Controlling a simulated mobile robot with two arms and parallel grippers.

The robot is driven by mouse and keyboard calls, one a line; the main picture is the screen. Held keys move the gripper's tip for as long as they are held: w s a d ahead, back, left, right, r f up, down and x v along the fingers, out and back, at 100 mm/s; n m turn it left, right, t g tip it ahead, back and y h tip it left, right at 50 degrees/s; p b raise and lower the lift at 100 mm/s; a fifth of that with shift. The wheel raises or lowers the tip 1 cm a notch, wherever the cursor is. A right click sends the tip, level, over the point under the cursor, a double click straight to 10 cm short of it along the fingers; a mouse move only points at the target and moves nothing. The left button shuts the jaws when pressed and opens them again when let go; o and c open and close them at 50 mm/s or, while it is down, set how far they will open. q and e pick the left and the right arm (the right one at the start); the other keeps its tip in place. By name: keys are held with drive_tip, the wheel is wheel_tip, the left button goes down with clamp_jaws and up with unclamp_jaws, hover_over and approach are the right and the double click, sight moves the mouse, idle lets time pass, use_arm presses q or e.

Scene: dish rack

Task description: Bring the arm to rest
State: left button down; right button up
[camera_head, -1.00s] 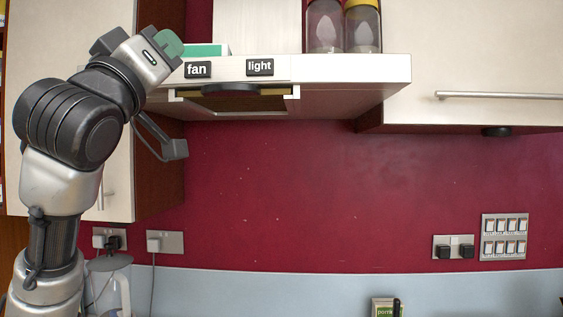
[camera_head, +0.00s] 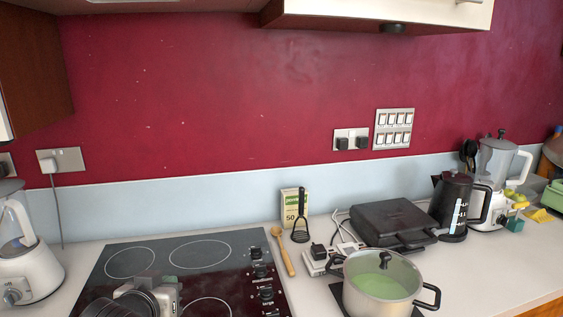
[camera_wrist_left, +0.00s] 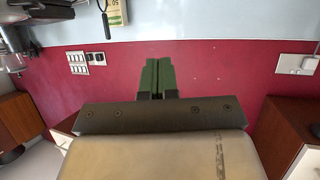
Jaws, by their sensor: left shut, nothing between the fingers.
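My left arm (camera_head: 140,299) shows at the bottom of the head view, low in front of the hob, mostly cut off by the picture's edge. My left gripper (camera_wrist_left: 158,76) shows in the left wrist view. Its two green fingers are together, shut with nothing between them. The red wall lies behind them in that view. My right gripper is in neither view.
The black hob (camera_head: 190,252) lies behind the arm. A lidded pot (camera_head: 376,283) stands to its right, with a wooden spoon (camera_head: 282,252) between. A white blender (camera_head: 25,255) stands at left, a black kettle (camera_head: 455,205) at right.

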use_arm(q)
drive_tip(key=s+f+m+g, duration=0.1)
drive_tip(key=s+f+g, duration=0.4)
drive_tip(key=s+f, duration=0.75)
drive_tip(key=s+f+m+g, duration=0.1)
drive_tip(key=s+f+g, duration=0.4)
drive_tip(key=s+f, duration=0.75)
wheel_tip(320, 180, down, 21)
drive_tip(key=s, duration=0.2)
drive_tip(key=s+a+f+g+y, duration=0.1)
drive_tip(key=s+a+f+g, duration=0.1)
drive_tip(key=s+f, duration=1.5)
drive_tip(key=shift+a+f, duration=0.25)
drive_tip(key=shift+f, duration=0.55)
